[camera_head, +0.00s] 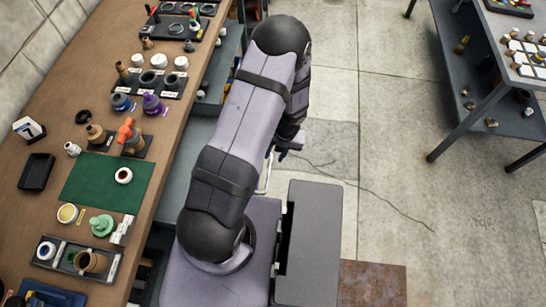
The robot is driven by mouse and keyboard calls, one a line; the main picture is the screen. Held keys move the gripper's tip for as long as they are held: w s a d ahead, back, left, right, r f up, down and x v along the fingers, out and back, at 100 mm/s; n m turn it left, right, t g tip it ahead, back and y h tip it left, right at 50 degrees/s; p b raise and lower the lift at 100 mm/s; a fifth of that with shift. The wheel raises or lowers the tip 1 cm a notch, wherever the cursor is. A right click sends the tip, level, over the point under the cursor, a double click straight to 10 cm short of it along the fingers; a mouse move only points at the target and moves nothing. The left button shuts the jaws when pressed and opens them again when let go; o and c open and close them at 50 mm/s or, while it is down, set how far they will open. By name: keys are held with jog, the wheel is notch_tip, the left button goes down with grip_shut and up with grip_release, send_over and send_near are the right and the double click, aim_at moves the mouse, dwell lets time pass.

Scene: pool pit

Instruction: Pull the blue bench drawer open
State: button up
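My arm rises from its base at the bottom centre and reaches toward the top of the view. My gripper (284,148) shows only in part, low beside the forearm on its right side. The arm hides most of it, and I cannot tell whether its fingers are open or shut. Blue-grey surfaces (189,152) show below the right edge of the wooden bench (160,195), left of my arm. I cannot make out which of them is the blue drawer, or its handle, because the bench top and my arm cover much of that side.
The bench top holds pipe fittings, jars, a green mat (88,188) and a black tray (36,172). A grey metal table (478,105) with a lower shelf stands at the upper right. The concrete floor (390,185) between is clear. A rusty plate (372,284) lies at the bottom.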

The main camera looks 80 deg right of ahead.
jog(key=shift+s+r, duration=0.2)
jog(key=shift+r, duration=0.7)
jog(key=w+r+n, duration=0.1)
jog(key=w+n, duration=0.1)
jog(key=w+r+n, duration=0.1)
jog(key=w+n, duration=0.1)
jog(key=w, duration=0.1)
jog(key=w+r+n, duration=0.1)
jog(key=w+n, duration=0.1)
jog(key=shift+w+r, duration=0.2)
jog(key=shift+w, duration=0.2)
jog(key=w+a+r+n+g+y+b, duration=0.1)
jog(key=w+a+r+n, duration=0.4)
jog(key=w+a+n, duration=0.45)
jog(key=w+a+r+n, duration=0.55)
jog(key=w+n, duration=0.55)
jog(key=n, duration=0.4)
jog(key=a+r+n, duration=0.3)
jog(key=a+n, duration=0.7)
jog(key=n, duration=0.2)
jog(key=a+r+n+g+h, duration=0.1)
jog(key=a+r+n, duration=0.2)
jog(key=a+n, duration=0.6)
jog(key=n, duration=0.2)
jog(key=shift+s+a+n+b, duration=0.35)
jog(key=shift+s, duration=0.05)
